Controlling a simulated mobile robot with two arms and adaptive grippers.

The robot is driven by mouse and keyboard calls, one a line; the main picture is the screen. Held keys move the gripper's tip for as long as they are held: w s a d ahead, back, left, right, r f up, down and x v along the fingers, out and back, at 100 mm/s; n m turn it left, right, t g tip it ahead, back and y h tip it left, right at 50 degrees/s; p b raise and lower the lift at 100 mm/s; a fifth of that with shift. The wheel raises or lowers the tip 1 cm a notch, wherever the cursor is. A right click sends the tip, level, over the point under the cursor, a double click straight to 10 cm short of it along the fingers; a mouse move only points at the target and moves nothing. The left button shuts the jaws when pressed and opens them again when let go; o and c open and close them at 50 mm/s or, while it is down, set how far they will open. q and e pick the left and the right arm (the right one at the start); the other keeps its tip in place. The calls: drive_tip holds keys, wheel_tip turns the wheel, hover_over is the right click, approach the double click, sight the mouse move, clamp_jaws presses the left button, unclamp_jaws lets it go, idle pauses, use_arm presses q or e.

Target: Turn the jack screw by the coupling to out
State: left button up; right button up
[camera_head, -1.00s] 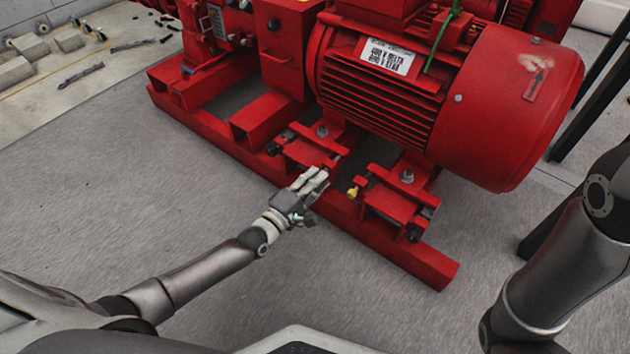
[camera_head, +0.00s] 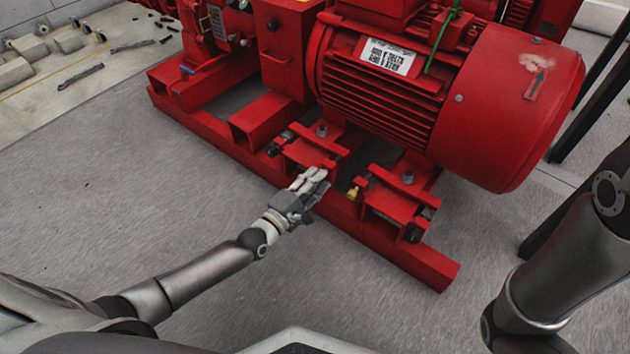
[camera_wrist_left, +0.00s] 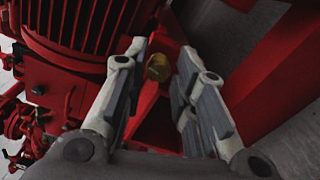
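My left gripper (camera_head: 322,178) reaches from the left to the base rail under the red motor (camera_head: 400,95), at the motor foot (camera_head: 312,152) nearer the coupling side. In the left wrist view its two fingers (camera_wrist_left: 158,75) are apart, with a yellow screw head (camera_wrist_left: 158,67) showing between and beyond them; I see no clear contact. In the head view a yellow screw (camera_head: 352,193) shows just right of the fingers, at the other motor foot. I cannot tell whether both views show the same screw. A black screw (camera_head: 273,149) sits at the foot's left end. My right gripper is out of view.
The red base rail (camera_head: 420,262) runs diagonally below the motor. A red box-shaped cover (camera_head: 288,45) stands left of the motor. Grey floor (camera_head: 150,190) in front is clear. Loose parts (camera_head: 70,40) lie on a pale strip at upper left.

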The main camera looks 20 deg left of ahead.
use_arm(q)
drive_tip(key=shift+o, duration=0.8)
drive_tip(key=shift+s, duration=0.1)
drive_tip(key=v, duration=1.1)
drive_tip(key=shift+s+a, duration=0.15)
drive_tip(key=shift+s, duration=0.25)
